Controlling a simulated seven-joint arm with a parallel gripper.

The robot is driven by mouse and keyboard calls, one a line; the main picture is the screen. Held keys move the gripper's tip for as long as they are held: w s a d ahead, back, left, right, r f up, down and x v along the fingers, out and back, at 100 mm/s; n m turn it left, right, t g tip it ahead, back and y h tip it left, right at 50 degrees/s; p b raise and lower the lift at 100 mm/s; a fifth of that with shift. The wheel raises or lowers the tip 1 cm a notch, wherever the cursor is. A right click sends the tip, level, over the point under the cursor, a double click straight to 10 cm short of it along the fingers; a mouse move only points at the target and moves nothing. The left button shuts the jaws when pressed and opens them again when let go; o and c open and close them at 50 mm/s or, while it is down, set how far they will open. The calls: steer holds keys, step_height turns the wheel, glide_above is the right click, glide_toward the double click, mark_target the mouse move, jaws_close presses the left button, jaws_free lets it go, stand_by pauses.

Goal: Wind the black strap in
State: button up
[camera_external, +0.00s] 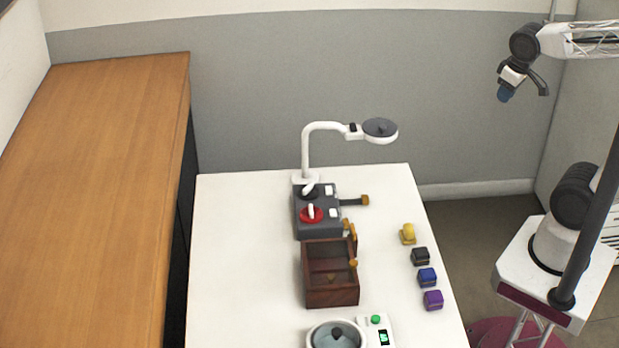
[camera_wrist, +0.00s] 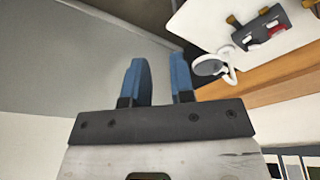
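A dark grey box (camera_external: 318,228) stands on the white table. Its top carries a black disc (camera_external: 307,190) and a red disc (camera_external: 311,215), each with a white piece on it. The black disc is at the far end; I cannot make out a separate strap. A dark rod with an orange knob (camera_external: 365,200) sticks out to the right beside the black disc. A second orange knob (camera_external: 347,228) sits by the red one. My gripper (camera_external: 506,95) is high at the upper right, away from the table. In the wrist view its blue fingers (camera_wrist: 159,75) are apart, with nothing between them.
A white stand with a round grey head (camera_external: 380,128) rises behind the box. A brown wooden box (camera_external: 331,297) stands in front. Yellow, black, blue and purple blocks (camera_external: 427,278) line the right side. A round-topped white device (camera_external: 338,336) is nearest. A wooden counter (camera_external: 95,180) lies left.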

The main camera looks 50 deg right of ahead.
steer(key=shift+o, duration=1.2)
steer(key=shift+w+a, duration=0.1)
steer(key=shift+w, duration=0.1)
steer(key=w+a+n, duration=0.3)
steer(key=w, duration=0.4)
steer(key=w+a+n, duration=0.3)
steer(key=w, duration=0.4)
steer(key=n+g, duration=0.3)
steer(key=n, duration=1)
glide_above(308, 198)
steer(key=f, duration=2.3)
steer(key=shift+d+f, duration=0.1)
steer(key=shift+d, duration=0.15)
steer(key=shift+a+f+n, duration=0.3)
steer(key=shift+f, duration=0.1)
